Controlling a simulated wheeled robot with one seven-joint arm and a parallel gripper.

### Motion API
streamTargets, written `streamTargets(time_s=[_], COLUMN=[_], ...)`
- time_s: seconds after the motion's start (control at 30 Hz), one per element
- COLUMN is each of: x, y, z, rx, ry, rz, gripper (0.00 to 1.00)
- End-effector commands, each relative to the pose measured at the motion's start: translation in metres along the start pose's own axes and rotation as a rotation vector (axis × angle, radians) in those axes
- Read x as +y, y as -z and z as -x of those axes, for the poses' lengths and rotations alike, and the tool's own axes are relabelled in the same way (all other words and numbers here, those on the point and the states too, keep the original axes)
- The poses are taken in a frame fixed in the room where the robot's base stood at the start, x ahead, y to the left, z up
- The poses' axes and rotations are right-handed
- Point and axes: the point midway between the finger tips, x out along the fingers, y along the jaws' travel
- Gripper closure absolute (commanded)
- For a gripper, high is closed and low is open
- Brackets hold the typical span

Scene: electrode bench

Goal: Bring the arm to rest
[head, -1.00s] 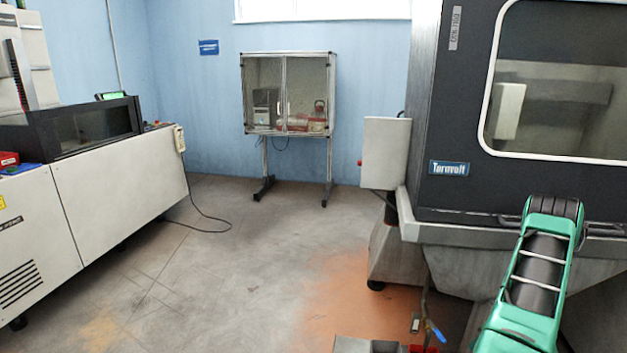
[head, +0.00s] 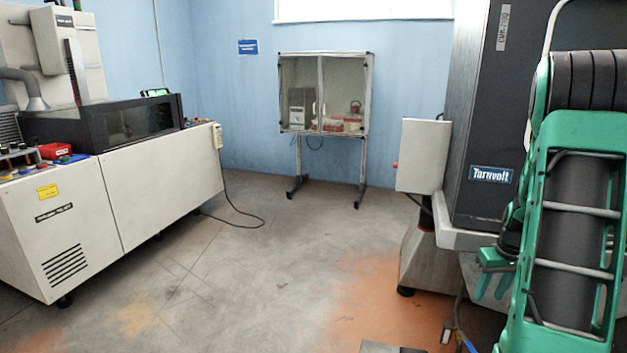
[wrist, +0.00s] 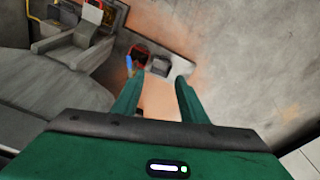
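My green arm (head: 575,220) stands large and folded at the right side of the head view. My gripper (head: 490,285) shows at its left side, hanging low with its green fingers pointing down. In the wrist view, my gripper (wrist: 160,78) has its two fingers well apart. Nothing is held between them. Beyond them lie the floor and the foot of some equipment.
A dark machine (head: 488,120) with a grey side box (head: 424,155) stands close behind my arm. A long white machine bench (head: 165,190) stands at the left. A glass cabinet (head: 342,75) is against the blue wall. The grey floor (head: 235,285) between is clear.

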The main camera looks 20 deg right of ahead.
Motion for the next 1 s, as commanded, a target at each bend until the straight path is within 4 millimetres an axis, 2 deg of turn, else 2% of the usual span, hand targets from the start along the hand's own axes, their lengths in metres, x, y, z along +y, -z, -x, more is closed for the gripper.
streamTargets(time_s=[0.03, 0.2, 0.37, 0.5, 0.8, 1.0], x=[-0.016, -0.060, -0.098, -0.128, -0.177, -0.193], y=[-0.005, -0.032, -0.066, -0.102, -0.189, -0.231], z=[0.019, 0.068, 0.106, 0.135, 0.174, 0.183], rx=[-0.003, -0.030, -0.051, -0.069, -0.108, -0.129], ry=[-0.004, -0.011, -0.015, -0.015, -0.005, 0.003], rz=[-0.004, -0.044, -0.083, -0.121, -0.200, -0.238], gripper=[0.61, 0.61, 0.61, 0.61, 0.61, 0.61])
